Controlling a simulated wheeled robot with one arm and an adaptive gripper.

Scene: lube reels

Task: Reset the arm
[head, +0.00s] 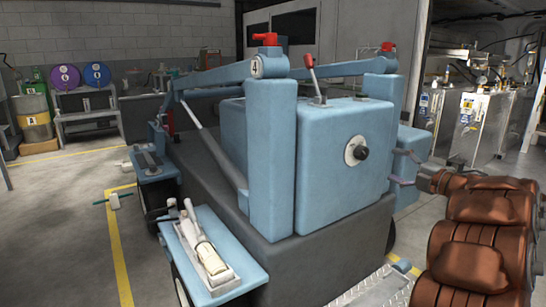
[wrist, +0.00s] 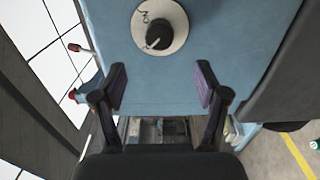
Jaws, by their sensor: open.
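My gripper (head: 402,168) is open and empty at the right edge of the blue machine (head: 335,190) in the head view. My copper-coloured arm (head: 490,215) reaches in from the lower right. In the wrist view the two dark fingers of my gripper (wrist: 161,88) stand wide apart with nothing between them. A black knob (head: 357,152) on a white round plate sits on the machine's flat face. The knob (wrist: 159,34) also shows in the wrist view, beyond the fingertips and apart from them. Lettering like "ON" shows on its plate.
A red-tipped lever (head: 311,72) stands on top of the machine, between blue posts and long side arms. A blue side tray (head: 215,250) holds a white-handled tool. Metal tread plate (head: 375,288) lies low at front. Drums (head: 97,74) stand at back left. Floor at left is mostly clear.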

